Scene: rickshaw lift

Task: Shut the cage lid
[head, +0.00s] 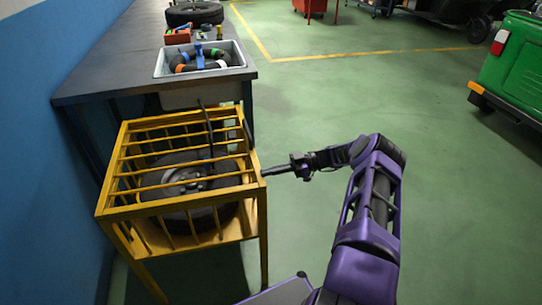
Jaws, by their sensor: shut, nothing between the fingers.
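The yellow cage (180,207) stands on legs at the left of the head view, with a dark tyre on a grey wheel (185,180) inside. Yellow bars run across its top and upright bars line its front. I cannot tell clearly which bars belong to the lid or how far it is open. A thin dark upright piece (209,128) shows at the top, towards the back. My gripper (268,172) is shut and empty, pointing left at the cage's right side near the front top corner. I cannot tell whether its tips touch the frame.
Behind the cage, a dark workbench (95,75) holds a sink (241,63) with a dark ring in it, a red toolbox (177,37) and a tyre (194,14). A blue wall is on the left. Green floor right of my arm is clear up to a green vehicle (515,60).

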